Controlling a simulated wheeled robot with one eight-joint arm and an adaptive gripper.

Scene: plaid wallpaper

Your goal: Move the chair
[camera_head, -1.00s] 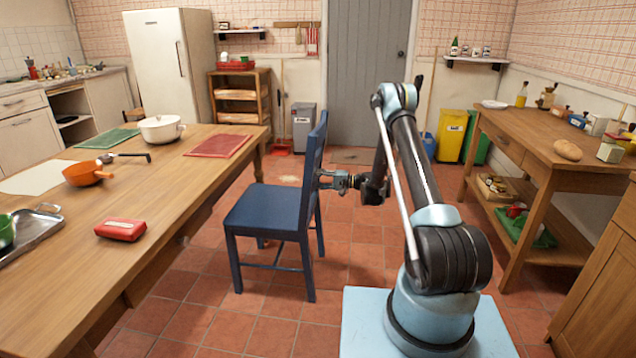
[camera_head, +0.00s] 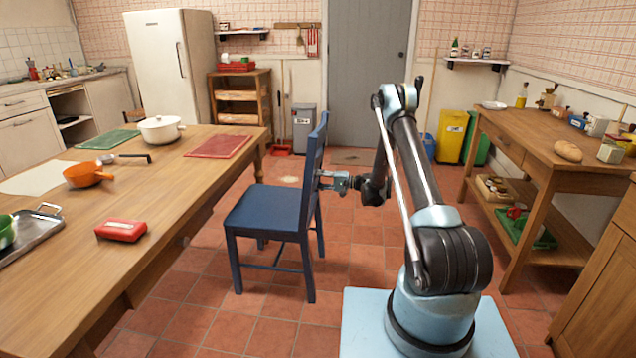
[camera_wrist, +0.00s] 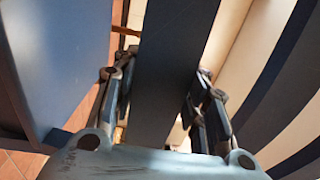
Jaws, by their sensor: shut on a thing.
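A blue wooden chair (camera_head: 268,210) stands upright on the tiled floor, between the long table on the left and my base. Its seat faces the table and its backrest is toward my arm. My gripper (camera_head: 326,180) is at the backrest at mid height. In the wrist view, the two fingers of my gripper (camera_wrist: 160,95) lie on either side of a dark blue back slat (camera_wrist: 172,70) of the chair, shut on it. The fingertips are partly hidden by the slat in the head view.
The long wooden table (camera_head: 190,190) is close to the left of the chair, with a white pot (camera_head: 161,129) and red mat (camera_head: 218,146) on it. A side table (camera_head: 540,150) stands at the right. The floor (camera_head: 265,333) in front of the chair is clear.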

